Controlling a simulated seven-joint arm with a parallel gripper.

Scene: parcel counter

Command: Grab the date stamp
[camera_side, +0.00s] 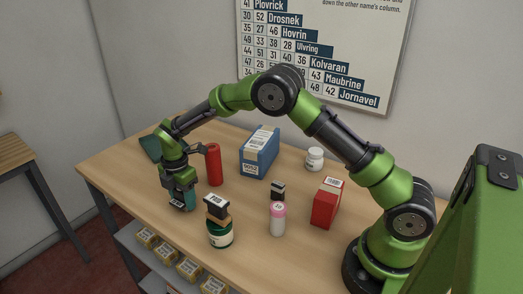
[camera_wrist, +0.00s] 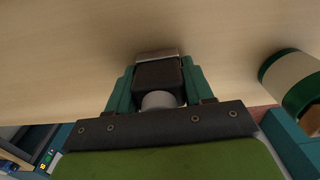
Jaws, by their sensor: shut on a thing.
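My gripper (camera_side: 182,196) is low over the left part of the table in the side view, its teal fingers pointing down. In the wrist view, my gripper (camera_wrist: 157,82) is shut on a dark block-shaped stamp (camera_wrist: 157,72) with a pale round knob and a light strip along its far edge. The fingers press it from both sides. In the side view only a dark lower bit of this stamp (camera_side: 177,205) shows below the fingers.
A red cylinder (camera_side: 213,165) stands close right of my gripper. The table's front-left edge is near.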

